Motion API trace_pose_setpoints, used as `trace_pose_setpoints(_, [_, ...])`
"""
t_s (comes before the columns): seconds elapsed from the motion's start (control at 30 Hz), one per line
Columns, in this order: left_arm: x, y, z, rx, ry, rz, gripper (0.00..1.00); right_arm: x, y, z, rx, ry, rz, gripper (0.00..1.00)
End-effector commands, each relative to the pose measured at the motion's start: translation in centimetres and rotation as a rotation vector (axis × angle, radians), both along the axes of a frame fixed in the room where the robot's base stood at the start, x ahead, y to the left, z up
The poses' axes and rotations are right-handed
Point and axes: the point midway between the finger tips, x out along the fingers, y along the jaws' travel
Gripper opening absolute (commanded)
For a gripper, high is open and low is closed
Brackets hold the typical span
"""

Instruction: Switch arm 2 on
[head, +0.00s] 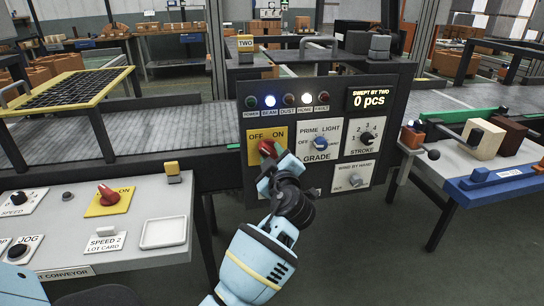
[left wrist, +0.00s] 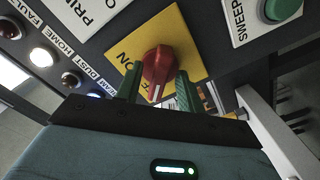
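My left gripper (head: 266,166) is at the knob and partly covers the plate. In the left wrist view its two green fingertips (left wrist: 158,88) straddle the knob handle, with small gaps showing beside it, so it looks open. My right gripper is in neither view.
The panel also bears a GRADE knob (head: 320,143), a STROKE knob (head: 367,138) and a lit blue BEAM lamp (head: 269,101). A white console (head: 130,260) at left has its own red ON knob (head: 108,195).

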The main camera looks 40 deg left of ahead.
Motion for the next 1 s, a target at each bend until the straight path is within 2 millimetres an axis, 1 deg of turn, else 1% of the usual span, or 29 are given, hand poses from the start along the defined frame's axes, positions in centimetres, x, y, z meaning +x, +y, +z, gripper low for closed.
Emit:
trace_pose_setpoints(0.2, [0.05,0.05,0.01,-0.001,-0.001,0.0,0.38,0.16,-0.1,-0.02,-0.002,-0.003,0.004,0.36])
trace_pose_setpoints(0.23, [0.04,0.05,0.01,0.0,0.0,0.0,0.37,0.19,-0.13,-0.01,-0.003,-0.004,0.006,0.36])
trace_pose_setpoints(0.5, [0.03,0.03,0.01,0.0,0.0,0.0,0.02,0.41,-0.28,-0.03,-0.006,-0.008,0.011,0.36])
trace_pose_setpoints(0.53, [0.03,0.03,0.01,0.0,0.0,0.0,0.0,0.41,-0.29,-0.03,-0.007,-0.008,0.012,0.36])
trace_pose_setpoints(0.77, [0.02,0.01,-0.01,0.008,0.008,-0.001,0.0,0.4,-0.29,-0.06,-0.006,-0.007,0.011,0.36])
trace_pose_setpoints(1.0, [0.02,0.01,-0.06,0.065,0.076,-0.001,0.0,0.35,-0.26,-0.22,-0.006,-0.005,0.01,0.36])
